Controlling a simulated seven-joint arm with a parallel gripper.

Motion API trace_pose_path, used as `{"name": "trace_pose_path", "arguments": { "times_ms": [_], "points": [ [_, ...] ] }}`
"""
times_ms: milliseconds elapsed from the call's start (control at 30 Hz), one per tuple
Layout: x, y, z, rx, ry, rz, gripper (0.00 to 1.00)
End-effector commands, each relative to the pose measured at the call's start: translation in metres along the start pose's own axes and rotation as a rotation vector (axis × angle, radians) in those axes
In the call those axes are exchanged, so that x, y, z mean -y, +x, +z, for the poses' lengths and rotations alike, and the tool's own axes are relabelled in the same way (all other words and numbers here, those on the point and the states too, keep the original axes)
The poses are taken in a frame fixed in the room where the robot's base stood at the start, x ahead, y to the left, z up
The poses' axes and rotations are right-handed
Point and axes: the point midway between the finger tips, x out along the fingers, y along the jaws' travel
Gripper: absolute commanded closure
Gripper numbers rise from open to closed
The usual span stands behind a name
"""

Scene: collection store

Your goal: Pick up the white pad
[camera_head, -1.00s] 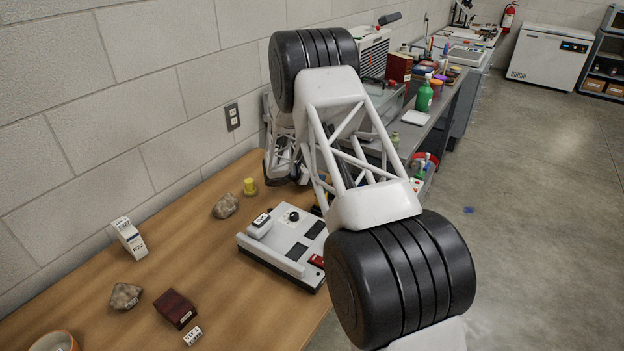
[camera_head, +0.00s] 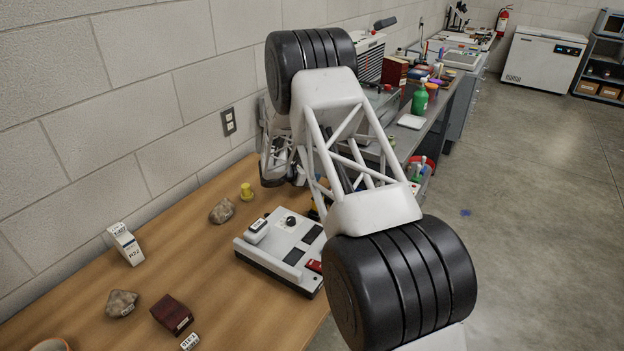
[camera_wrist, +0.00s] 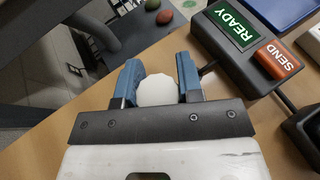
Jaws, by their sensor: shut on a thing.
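In the wrist view, a round white pad (camera_wrist: 157,90) with a slightly scalloped edge sits between the two blue fingers of my gripper (camera_wrist: 158,84). The fingers are shut on it, one at each side. The pad's lower edge is hidden by the dark gripper body. In the head view my own arm hides the gripper and this pad.
In the wrist view, a box with a green READY sign (camera_wrist: 232,30) and red SEND button (camera_wrist: 278,58) is close at right, by a blue item (camera_wrist: 283,12). In the head view, a white-topped device (camera_head: 283,252), rocks and small boxes occupy the wooden table (camera_head: 215,285).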

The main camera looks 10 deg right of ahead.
Motion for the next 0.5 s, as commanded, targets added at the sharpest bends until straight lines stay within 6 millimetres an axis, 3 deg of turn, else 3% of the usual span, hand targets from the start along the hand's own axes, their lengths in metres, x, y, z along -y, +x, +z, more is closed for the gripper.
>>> {"name": "trace_pose_path", "arguments": {
  "times_ms": [500],
  "points": [
    [0.000,-0.027,0.066,0.000,0.003,0.001,0.89]
  ]
}}
